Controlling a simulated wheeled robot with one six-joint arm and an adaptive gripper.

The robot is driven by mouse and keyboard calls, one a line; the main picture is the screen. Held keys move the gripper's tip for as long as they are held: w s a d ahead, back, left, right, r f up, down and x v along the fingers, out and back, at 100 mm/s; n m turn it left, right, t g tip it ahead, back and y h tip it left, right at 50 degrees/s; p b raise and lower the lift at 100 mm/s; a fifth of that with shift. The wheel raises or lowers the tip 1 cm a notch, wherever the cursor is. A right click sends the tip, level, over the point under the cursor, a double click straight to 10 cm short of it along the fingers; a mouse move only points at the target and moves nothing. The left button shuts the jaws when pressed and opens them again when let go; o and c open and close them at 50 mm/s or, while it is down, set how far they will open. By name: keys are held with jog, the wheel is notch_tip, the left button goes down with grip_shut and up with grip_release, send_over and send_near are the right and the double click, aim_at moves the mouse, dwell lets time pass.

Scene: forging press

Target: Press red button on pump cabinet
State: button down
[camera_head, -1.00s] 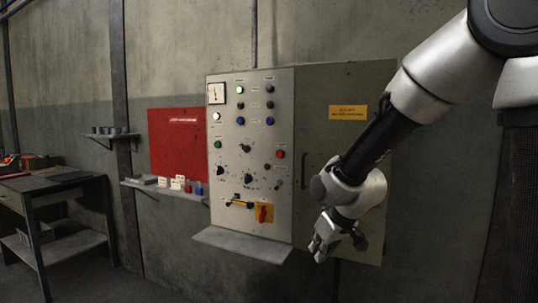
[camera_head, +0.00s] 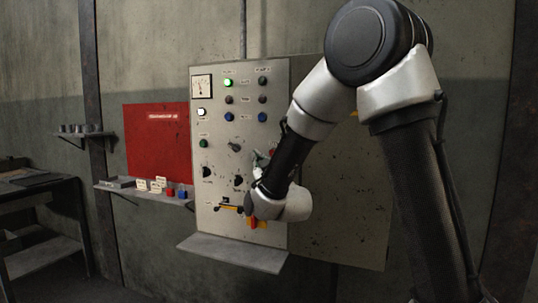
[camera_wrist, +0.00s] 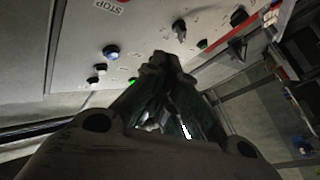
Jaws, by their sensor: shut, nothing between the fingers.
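The pump cabinet (camera_head: 216,135) is a pale grey panel on the wall, with lamps, knobs and buttons. My gripper (camera_head: 261,158) is shut and empty, in front of the right-middle part of the panel. I cannot tell whether the fingertips touch anything.
A green button (camera_head: 203,143) and black knobs (camera_head: 207,172) sit left of my gripper. A ledge (camera_head: 232,252) juts out under the panel. A shelf (camera_head: 150,192) with small blocks is at left.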

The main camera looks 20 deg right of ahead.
jog(key=shift+r, duration=0.35)
jog(key=shift+d, duration=0.1)
jog(key=w+d, duration=0.5)
jog(key=w, duration=0.2)
jog(key=shift+w+d, duration=0.1)
jog(key=shift+d, duration=0.05)
dwell(1.5)
jog(key=shift+w+d, duration=0.15)
jog(key=shift+w, duration=0.1)
jog(key=shift+w+d, duration=0.25)
jog(key=shift+w, duration=0.05)
dwell(0.8)
dwell(0.4)
jog(key=shift+s+a, duration=0.45)
jog(key=shift+s, duration=0.2)
